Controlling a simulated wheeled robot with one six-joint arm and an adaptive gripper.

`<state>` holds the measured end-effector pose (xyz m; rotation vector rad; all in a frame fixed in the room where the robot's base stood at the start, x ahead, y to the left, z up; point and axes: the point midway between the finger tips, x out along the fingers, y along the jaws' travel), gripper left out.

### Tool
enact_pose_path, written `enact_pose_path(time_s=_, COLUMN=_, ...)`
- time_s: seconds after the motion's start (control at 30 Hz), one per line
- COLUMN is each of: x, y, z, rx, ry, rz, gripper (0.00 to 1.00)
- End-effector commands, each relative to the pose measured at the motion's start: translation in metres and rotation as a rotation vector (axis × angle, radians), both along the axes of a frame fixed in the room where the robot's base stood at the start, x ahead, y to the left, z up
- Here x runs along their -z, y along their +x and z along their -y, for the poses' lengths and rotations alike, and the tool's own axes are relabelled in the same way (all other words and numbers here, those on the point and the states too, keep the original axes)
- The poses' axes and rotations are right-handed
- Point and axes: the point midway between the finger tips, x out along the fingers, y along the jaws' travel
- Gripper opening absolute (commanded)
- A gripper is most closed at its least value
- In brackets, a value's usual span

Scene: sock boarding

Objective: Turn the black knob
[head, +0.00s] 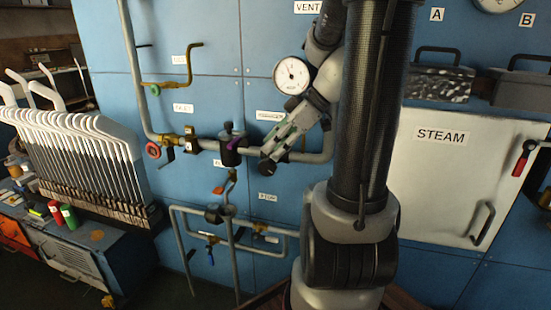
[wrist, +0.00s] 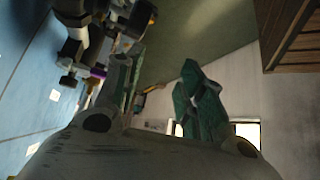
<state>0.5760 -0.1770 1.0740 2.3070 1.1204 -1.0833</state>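A black regulator-like fitting (head: 232,152) with a purple part sits on the grey pipe in the head view, with a small black knob-like top (head: 228,127). Black pipe parts (wrist: 70,80) show at the upper left of the wrist view, beside a purple patch. My gripper (head: 275,150) hangs angled down to the left, right of the black fitting in the head view. Its two green-and-grey fingers (wrist: 163,62) stand apart in the wrist view, with nothing held between them. A dark round piece (head: 267,168) shows by the fingertips; I cannot tell whether they touch it.
A white gauge (head: 292,75) is close above my gripper. A red handwheel (head: 153,150) and more pipes with a blue-handled valve (head: 211,252) lie left and below. A steam cabinet (head: 450,190) stands right. A rack of white boards (head: 85,150) is at the left.

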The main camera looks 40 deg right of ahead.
Motion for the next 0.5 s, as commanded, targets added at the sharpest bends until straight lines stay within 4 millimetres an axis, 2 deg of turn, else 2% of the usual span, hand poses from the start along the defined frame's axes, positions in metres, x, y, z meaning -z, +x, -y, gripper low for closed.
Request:
enact_pose_path(time_s=0.03, x=0.004, y=0.005, z=-0.02, rx=-0.101, ry=-0.022, rz=-0.017, gripper=0.39)
enact_pose_path(time_s=0.1, x=0.01, y=0.008, z=-0.039, rx=-0.213, ry=-0.067, rz=-0.061, gripper=0.39)
enact_pose_path(time_s=0.2, x=0.017, y=0.01, z=-0.054, rx=-0.305, ry=-0.139, rz=-0.148, gripper=0.39)
enact_pose_path(time_s=0.37, x=0.023, y=0.021, z=-0.059, rx=-0.327, ry=-0.297, rz=-0.295, gripper=0.39)
enact_pose_path(time_s=0.5, x=0.02, y=0.036, z=-0.042, rx=-0.213, ry=-0.425, rz=-0.382, gripper=0.39)
